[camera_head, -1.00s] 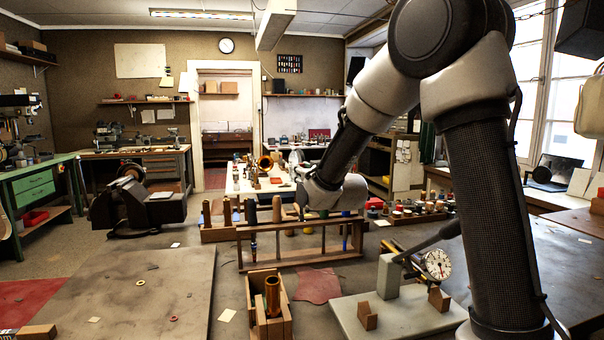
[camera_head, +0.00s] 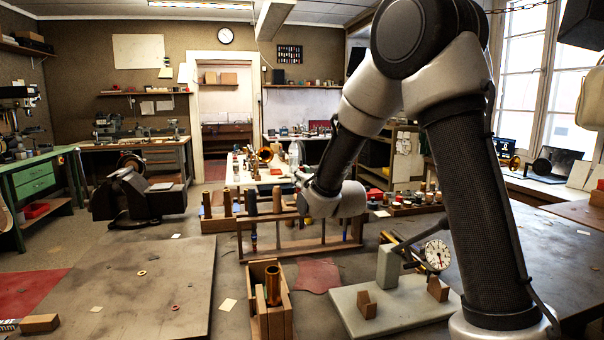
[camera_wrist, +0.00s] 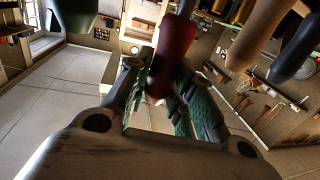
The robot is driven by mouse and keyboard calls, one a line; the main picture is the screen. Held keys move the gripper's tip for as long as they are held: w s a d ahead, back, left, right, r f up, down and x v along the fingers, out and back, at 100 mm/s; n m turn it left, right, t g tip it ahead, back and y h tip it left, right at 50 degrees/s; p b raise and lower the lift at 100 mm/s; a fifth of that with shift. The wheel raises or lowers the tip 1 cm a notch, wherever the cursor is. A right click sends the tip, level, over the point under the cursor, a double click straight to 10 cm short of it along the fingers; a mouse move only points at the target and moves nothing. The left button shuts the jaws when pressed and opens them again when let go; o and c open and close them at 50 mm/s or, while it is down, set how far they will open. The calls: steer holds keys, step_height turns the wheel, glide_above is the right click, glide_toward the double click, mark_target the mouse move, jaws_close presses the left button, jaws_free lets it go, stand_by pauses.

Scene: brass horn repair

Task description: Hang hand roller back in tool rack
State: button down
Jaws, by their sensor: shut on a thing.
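In the wrist view my gripper (camera_wrist: 160,92) has its green-padded fingers closed around a tool with a dark red handle (camera_wrist: 173,52). The tool's working end is hidden, so I cannot confirm it is the hand roller. In the head view the wooden tool rack (camera_head: 300,247) stands on the bench, with a dark handle (camera_head: 251,202) and a brown handle (camera_head: 277,200) rising from its left part. My wrist is over the rack's right part and hides the fingers and held tool there. Whether the tool touches the rack cannot be told.
Several handles hang close around the gripper in the wrist view: dark green (camera_wrist: 76,12), tan (camera_wrist: 258,35) and dark blue (camera_wrist: 298,50). A wooden box with a brass tube (camera_head: 273,285) stands before the rack. A grey plate with a dial gauge (camera_head: 437,254) is at right.

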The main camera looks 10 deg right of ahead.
steer(key=shift+f, duration=2.7)
steer(key=c, duration=1.1)
jaws_free()
steer(key=shift+c, duration=0.2)
steer(key=s+d, duration=0.1)
steer(key=s, duration=0.6)
steer(key=shift+s+d, duration=0.15)
steer(key=shift+s, duration=0.05)
